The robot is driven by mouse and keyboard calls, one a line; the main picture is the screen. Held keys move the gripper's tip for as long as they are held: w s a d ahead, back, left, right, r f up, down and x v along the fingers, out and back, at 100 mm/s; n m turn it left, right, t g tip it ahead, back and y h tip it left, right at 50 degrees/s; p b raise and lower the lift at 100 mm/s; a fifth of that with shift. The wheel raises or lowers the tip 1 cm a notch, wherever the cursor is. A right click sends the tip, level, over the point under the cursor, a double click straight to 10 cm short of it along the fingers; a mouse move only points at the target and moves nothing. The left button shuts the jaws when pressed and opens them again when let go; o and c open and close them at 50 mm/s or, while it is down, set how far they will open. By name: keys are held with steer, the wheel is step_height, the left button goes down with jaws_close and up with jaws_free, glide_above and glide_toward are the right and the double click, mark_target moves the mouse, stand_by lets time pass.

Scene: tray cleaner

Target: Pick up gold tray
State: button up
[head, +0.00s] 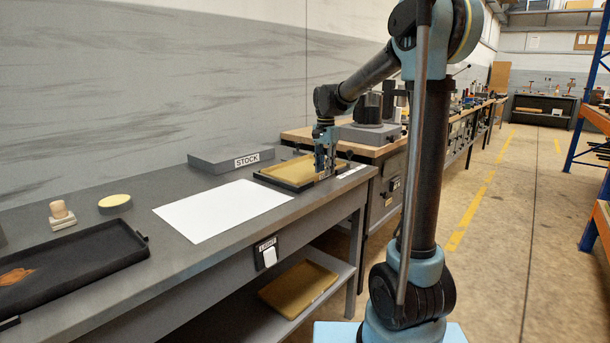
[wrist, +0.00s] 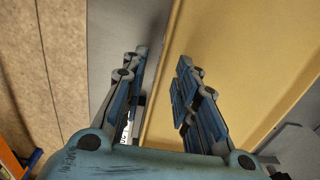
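A gold tray (head: 292,170) lies in a dark frame at the right end of the grey bench top. My gripper (head: 325,170) points down at the tray's right edge. In the wrist view, the gold tray (wrist: 235,60) fills the right side, its edge running between the fingers. My gripper (wrist: 163,57) is open there, with one finger over the tray and the other outside its edge. Whether either finger touches the tray cannot be told. A second gold tray (head: 298,289) lies on the shelf below the bench.
A white sheet (head: 222,211) lies left of the framed tray. A grey STOCK block (head: 230,158) sits behind it. A black tray (head: 75,262) with a brown stain, a wooden-handled stamp (head: 60,214) and a round yellow-topped pad (head: 115,202) are further left. A wood-topped bench adjoins at right.

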steer(key=shift+f, duration=0.9)
jaws_close()
steer(key=shift+r, duration=0.1)
